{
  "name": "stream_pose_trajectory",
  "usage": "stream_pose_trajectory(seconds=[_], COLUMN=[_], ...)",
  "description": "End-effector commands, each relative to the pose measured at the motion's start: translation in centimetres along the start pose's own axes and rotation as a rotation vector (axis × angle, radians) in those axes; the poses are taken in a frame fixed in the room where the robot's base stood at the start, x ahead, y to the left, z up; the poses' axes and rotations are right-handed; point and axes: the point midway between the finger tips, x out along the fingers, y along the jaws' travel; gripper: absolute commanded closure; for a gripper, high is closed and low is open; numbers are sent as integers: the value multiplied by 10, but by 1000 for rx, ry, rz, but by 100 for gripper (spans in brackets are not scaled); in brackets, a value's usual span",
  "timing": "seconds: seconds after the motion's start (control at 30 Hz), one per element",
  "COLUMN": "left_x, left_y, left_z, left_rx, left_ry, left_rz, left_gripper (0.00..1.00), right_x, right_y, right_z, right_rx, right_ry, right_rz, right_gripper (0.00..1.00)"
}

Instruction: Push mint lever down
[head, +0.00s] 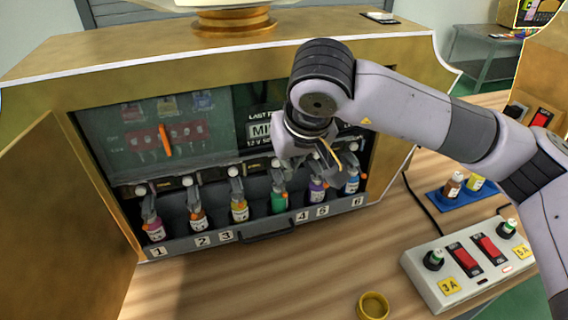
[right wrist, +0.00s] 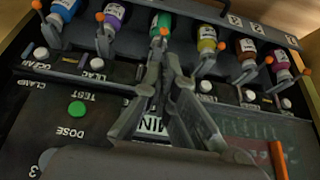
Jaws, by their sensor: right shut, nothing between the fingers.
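The dispenser holds a row of small bottles, each with a grey lever tipped in orange. The green bottle (head: 279,199), above label 4, is likely the mint one; it also shows in the right wrist view (right wrist: 161,20). The orange tip of its lever (right wrist: 164,32) shows just beyond my right fingertips. My right gripper (head: 340,168) is shut and empty, in front of the dispenser face; in the right wrist view its fingertips (right wrist: 165,62) line up with that lever. Contact cannot be told. The display (head: 262,130) reads "MI", partly hidden by my arm. My left gripper is not in view.
The purple bottle (head: 317,190) and blue bottle (head: 351,181) stand close to the right. An open door panel (head: 65,215) stands at left. A control box (head: 470,264) with red switches and a yellow cap (head: 373,305) sit on the wooden table in front.

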Motion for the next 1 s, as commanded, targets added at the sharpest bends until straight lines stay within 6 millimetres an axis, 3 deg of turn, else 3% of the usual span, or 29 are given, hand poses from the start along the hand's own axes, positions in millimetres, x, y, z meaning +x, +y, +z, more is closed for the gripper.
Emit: stream_pose_trajectory(seconds=[0.8,1.0], left_x=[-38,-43], left_y=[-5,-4], left_z=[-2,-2], left_rx=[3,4], left_ry=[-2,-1], left_rz=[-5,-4], left_gripper=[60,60], right_x=[-86,-97], right_y=[0,0], right_z=[-8,-8], right_rx=[0,-1], right_ry=[2,0], right_rz=[0,-1], right_gripper=[100,100])
